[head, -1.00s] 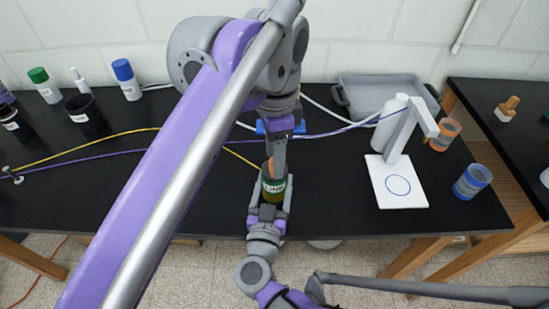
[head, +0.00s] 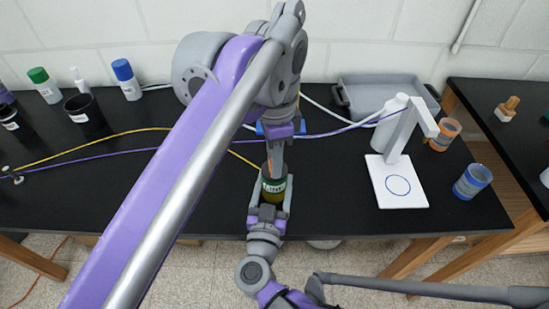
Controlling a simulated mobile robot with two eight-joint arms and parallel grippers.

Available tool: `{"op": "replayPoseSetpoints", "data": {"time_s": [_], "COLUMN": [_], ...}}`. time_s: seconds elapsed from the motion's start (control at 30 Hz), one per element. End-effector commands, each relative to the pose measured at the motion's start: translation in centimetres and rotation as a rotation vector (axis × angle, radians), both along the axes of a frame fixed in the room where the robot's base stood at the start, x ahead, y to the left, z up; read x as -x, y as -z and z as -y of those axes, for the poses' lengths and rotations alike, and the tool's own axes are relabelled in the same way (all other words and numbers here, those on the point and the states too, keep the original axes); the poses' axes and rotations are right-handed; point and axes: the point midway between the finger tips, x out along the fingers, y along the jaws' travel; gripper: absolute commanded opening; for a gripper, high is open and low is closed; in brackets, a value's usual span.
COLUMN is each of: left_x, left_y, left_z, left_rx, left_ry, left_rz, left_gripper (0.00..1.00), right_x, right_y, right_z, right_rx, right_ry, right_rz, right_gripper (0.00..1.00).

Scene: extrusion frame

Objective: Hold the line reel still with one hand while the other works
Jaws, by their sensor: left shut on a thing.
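The line reel (head: 274,189) is a dark green and amber cylinder with a label, standing near the front edge of the black table. My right gripper (head: 271,193) reaches it from the front, with one finger on each side of it. My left gripper (head: 275,163) comes down from above, seen edge-on, with its tip just over the top of the reel. It is shut on a small orange piece (head: 270,162) that looks like the line's end. The fingers hide much of this piece and of the reel's top.
A blue part (head: 262,129) sits behind the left gripper. Yellow (head: 90,145) and purple (head: 100,156) cables cross the table. A white stand (head: 401,190), grey tray (head: 385,96), and orange (head: 446,133) and blue (head: 472,181) spools are right; bottles and dark cups (head: 88,117) are left.

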Motion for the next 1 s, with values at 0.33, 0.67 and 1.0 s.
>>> {"op": "replayPoseSetpoints", "data": {"time_s": [0.33,0.67,1.0], "left_x": [0.0,-0.2,-0.6], "left_y": [0.0,0.0,0.0], "left_z": [0.3,1.2,2.0], "left_rx": [0.0,0.001,0.001], "left_ry": [-0.08,-0.325,-0.566], "left_rz": [0.0,0.0,0.0], "left_gripper": [0.0,0.0,0.0], "right_x": [0.0,0.0,0.0], "right_y": [0.0,0.0,0.0], "right_z": [0.0,0.0,0.0], "right_rx": [0.0,0.0,0.0], "right_ry": [0.0,0.0,0.0], "right_rz": [0.0,0.0,0.0], "right_gripper": [0.08,0.08,0.08]}}
